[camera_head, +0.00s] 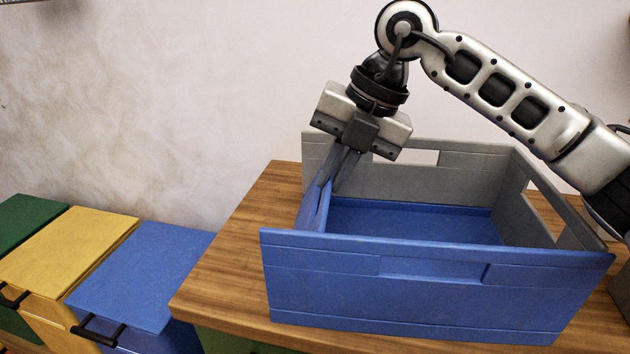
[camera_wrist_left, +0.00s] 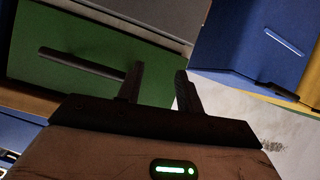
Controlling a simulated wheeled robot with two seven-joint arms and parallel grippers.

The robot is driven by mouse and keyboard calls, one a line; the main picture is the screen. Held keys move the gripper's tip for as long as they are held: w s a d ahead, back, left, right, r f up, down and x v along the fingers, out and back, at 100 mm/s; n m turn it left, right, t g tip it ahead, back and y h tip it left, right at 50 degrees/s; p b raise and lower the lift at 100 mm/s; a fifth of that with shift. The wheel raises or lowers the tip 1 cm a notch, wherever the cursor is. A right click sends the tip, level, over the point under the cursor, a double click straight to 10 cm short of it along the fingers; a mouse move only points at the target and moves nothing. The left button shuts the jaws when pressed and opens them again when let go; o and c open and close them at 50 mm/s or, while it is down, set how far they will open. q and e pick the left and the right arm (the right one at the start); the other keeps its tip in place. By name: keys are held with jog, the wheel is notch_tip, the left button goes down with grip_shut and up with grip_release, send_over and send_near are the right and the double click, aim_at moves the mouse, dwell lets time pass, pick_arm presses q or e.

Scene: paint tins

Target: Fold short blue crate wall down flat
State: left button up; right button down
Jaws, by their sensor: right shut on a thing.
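The crate (camera_head: 440,300) stands on the wooden table in the head view, with a long blue wall at the front and a blue floor. Its short blue wall (camera_head: 312,208) is at the left end and appears to lean inward, away from the front-left corner. My right gripper (camera_head: 335,182) reaches down from above and is shut on this short wall; the fingers partly hide it. My left gripper (camera_wrist_left: 158,70) shows only in the left wrist view, with its fingers apart and nothing between them, away from the crate.
The crate's back wall (camera_head: 430,178) and right wall (camera_head: 545,210) are grey and stand upright. Bare wooden table top (camera_head: 235,260) lies left of the crate. Blue (camera_head: 140,270), yellow (camera_head: 65,250) and green (camera_head: 25,220) bins stand lower at the left.

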jog(key=shift+s+d+f+b, duration=0.2)
jog(key=shift+d+f, duration=0.2)
jog(key=shift+d, duration=0.15)
jog(key=shift+s+d+f+b, duration=0.1)
jog(key=shift+d+f+b, duration=0.05)
jog(key=shift+d+f, duration=0.35)
jog(key=c, duration=1.6)
grip_release()
jog(key=shift+o, duration=0.2)
jog(key=shift+r, duration=0.1)
jog(key=p+v, duration=0.1)
jog(key=v, duration=1.5)
jog(key=shift+p, duration=0.4)
jog(key=shift+w, duration=0.15)
